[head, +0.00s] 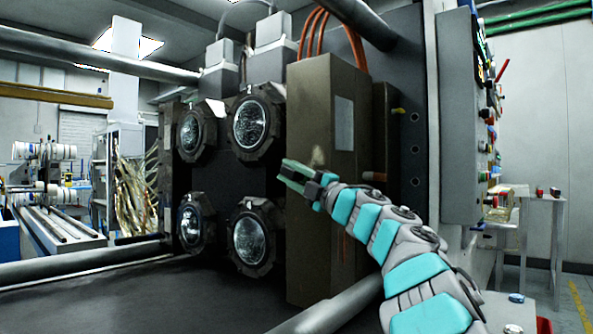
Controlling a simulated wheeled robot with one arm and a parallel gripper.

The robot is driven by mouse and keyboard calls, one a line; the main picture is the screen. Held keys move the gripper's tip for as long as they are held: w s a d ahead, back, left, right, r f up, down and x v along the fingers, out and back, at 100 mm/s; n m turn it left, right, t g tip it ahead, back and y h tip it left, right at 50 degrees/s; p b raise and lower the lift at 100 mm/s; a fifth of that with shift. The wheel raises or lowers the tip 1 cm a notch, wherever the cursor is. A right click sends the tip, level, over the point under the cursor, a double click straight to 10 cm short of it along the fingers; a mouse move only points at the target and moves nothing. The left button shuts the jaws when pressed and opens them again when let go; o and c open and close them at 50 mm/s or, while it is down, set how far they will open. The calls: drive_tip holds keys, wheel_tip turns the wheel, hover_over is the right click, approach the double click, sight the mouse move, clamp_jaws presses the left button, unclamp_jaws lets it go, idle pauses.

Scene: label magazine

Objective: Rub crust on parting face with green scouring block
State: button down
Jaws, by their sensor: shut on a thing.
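My gripper (305,183) is at the end of my teal and grey arm, in the middle of the head view. It is shut on the green scouring block (295,167), which sticks out to the left from the jaws. A pale tan patch (318,156), which looks like the crust, shows on the brown face just above the gripper. I cannot tell whether the green block touches the face. Part of the face is hidden behind my gripper and arm.
Several round glassy units (250,124) in dark octagonal frames stand left of the mould block. Thick grey bars (85,262) run across at top and bottom. Orange hoses (318,30) rise above the block. A grey cabinet (462,115) stands to the right.

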drive_tip(key=shift+w+a+r, duration=0.1)
drive_tip(key=shift+w, duration=0.1)
drive_tip(key=shift+s+r+p, duration=0.1)
drive_tip(key=shift+r+p, duration=0.6)
drive_tip(key=shift+p, duration=0.1)
drive_tip(key=shift+s+d+r+p, duration=0.55)
drive_tip(key=shift+s+d+r, duration=0.25)
drive_tip(key=shift+s+d, duration=1.85)
drive_tip(key=shift+w+a+f+p, duration=0.1)
drive_tip(key=shift+w+a+p, duration=0.7)
drive_tip(key=shift+w+a, duration=1.9)
drive_tip(key=shift+s, duration=0.1)
drive_tip(key=shift+a, duration=0.1)
drive_tip(key=s+a+b, duration=0.2)
drive_tip(key=s+a, duration=0.1)
drive_tip(key=s, duration=0.1)
drive_tip(key=shift+s+a, duration=0.35)
drive_tip(key=shift+s, duration=0.05)
drive_tip(key=shift+s, duration=0.1)
